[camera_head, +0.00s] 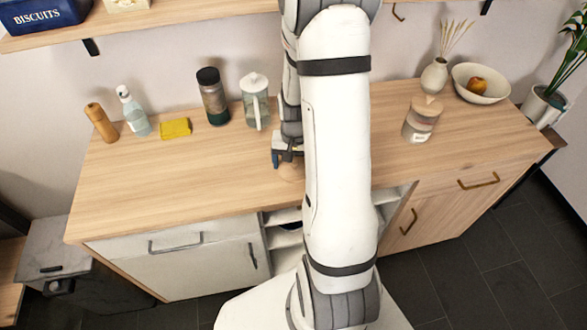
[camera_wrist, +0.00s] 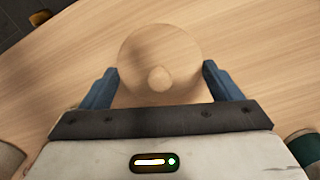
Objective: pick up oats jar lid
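A round light-wood lid with a small knob on top (camera_wrist: 160,55) lies on the wooden counter, knob up. In the head view it shows partly (camera_head: 291,172), below my gripper (camera_head: 287,157) and partly hidden by my arm. In the wrist view the blue fingers of my gripper (camera_wrist: 158,72) are apart, one on each side of the lid, with a narrow gap showing at each side. A glass jar with a label too small to read (camera_head: 421,122) stands on the counter to the right; its top looks wood-coloured.
On the counter (camera_head: 180,178) at the back left stand a pepper mill (camera_head: 101,122), a spray bottle (camera_head: 133,111), a yellow sponge (camera_head: 175,128), a dark-lidded jar (camera_head: 213,97) and a glass pitcher (camera_head: 255,102). A vase (camera_head: 434,76) and fruit bowl (camera_head: 481,84) stand at the back right.

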